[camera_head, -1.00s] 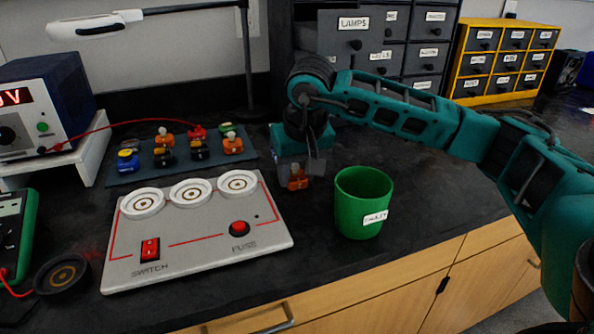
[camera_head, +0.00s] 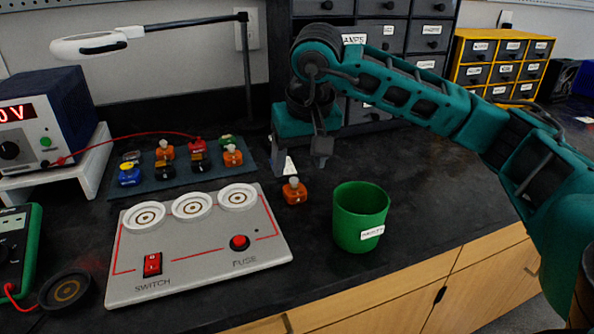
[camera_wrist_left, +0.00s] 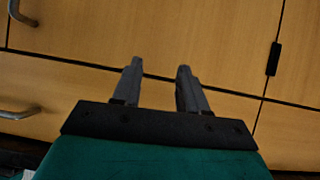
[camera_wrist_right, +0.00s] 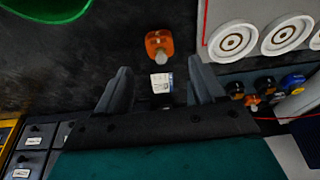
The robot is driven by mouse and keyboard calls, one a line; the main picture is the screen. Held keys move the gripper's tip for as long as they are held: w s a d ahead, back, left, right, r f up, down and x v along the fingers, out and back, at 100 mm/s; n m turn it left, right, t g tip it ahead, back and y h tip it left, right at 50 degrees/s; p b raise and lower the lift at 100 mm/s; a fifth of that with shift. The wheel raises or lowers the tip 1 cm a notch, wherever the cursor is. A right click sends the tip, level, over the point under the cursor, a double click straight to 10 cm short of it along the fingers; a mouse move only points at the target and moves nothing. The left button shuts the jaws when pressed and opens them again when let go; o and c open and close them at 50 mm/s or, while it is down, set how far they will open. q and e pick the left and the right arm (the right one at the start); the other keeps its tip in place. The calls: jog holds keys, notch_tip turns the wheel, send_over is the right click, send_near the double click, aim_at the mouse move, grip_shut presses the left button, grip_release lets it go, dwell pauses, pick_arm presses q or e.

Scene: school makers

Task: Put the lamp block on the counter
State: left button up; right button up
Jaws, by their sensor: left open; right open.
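An orange lamp block (camera_head: 294,191) with a small pale bulb stands on the black counter (camera_head: 440,190), between the grey switch panel and the green cup. In the right wrist view the lamp block (camera_wrist_right: 158,42) lies just beyond the fingertips, apart from them. My right gripper (camera_head: 301,160) is open and empty, behind and above the block. Its two spread fingers (camera_wrist_right: 159,70) also show in the right wrist view. My left gripper (camera_wrist_left: 157,64) is open and empty in the left wrist view, facing the wooden cabinet fronts. It is not in the head view.
A green cup (camera_head: 359,230) stands right of the block. The grey panel (camera_head: 200,260) with three round sockets is left. Behind it, a blue-grey mat (camera_head: 120,188) holds several small blocks, some orange with bulbs. A small white card (camera_wrist_right: 161,82) lies between my right fingers. Dark drawers stand behind.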

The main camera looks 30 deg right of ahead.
jog(key=v, duration=0.5)
jog(key=shift+p, duration=0.4)
